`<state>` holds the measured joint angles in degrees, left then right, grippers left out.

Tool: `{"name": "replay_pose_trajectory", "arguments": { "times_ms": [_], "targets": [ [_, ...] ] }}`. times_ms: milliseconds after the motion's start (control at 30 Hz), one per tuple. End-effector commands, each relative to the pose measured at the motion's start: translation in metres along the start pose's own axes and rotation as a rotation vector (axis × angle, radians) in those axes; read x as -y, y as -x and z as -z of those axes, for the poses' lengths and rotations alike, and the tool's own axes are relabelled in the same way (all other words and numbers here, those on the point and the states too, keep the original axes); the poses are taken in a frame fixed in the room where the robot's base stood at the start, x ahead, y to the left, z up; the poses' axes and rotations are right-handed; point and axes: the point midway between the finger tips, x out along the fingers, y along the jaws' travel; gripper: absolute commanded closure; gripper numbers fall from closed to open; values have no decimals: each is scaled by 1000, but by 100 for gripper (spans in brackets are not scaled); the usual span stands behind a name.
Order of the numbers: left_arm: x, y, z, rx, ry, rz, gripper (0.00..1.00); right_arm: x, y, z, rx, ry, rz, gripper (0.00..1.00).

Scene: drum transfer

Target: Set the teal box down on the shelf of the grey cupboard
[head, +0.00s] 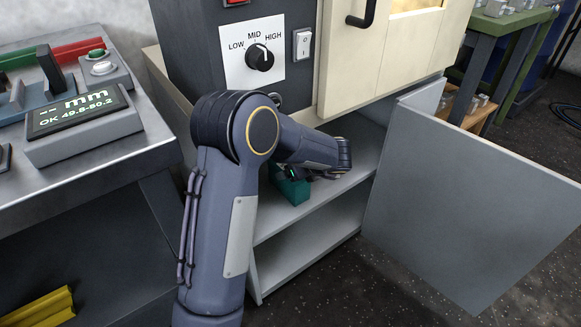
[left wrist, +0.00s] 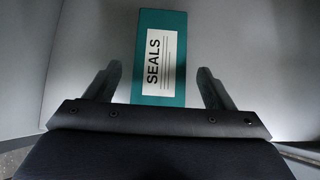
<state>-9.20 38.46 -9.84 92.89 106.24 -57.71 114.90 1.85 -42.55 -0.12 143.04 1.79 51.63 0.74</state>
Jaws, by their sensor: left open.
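The teal box (head: 292,190) is on the upper shelf (head: 277,222) of the grey cupboard (head: 255,275), partly hidden by my arm in the head view. In the left wrist view the teal box (left wrist: 178,60) lies flat with a white "SEALS" label facing up. My left gripper (left wrist: 159,70) is open, with one finger on each side of the box and a visible gap on both sides. In the head view its fingers are mostly hidden behind the arm. My right gripper is not in view.
The grey cupboard door (head: 470,200) stands wide open to the right. A machine with a knob panel (head: 252,50) is above the shelf. A metal bench (head: 130,135) with a gauge display (head: 85,115) stands at left. The shelf around the box looks clear.

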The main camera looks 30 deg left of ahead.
Motion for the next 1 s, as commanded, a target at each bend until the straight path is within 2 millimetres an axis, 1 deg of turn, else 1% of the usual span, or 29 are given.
{"name": "replay_pose_trajectory", "arguments": {
  "times_ms": [33,67,100,300,500,700,1000],
  "targets": [
    [1,18,-4,-1,-3,5,24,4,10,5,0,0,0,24],
    [1,26,-3,-1,-3,5,24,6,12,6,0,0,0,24],
    [1,30,10,-2,-8,3,24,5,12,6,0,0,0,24],
    [0,64,45,-1,-8,3,24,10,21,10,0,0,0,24],
    [0,88,72,-1,-4,1,24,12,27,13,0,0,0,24],
    [0,99,84,-1,-1,1,24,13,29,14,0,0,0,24],
    [0,100,86,-1,0,0,24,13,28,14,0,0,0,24]
  ]
}}
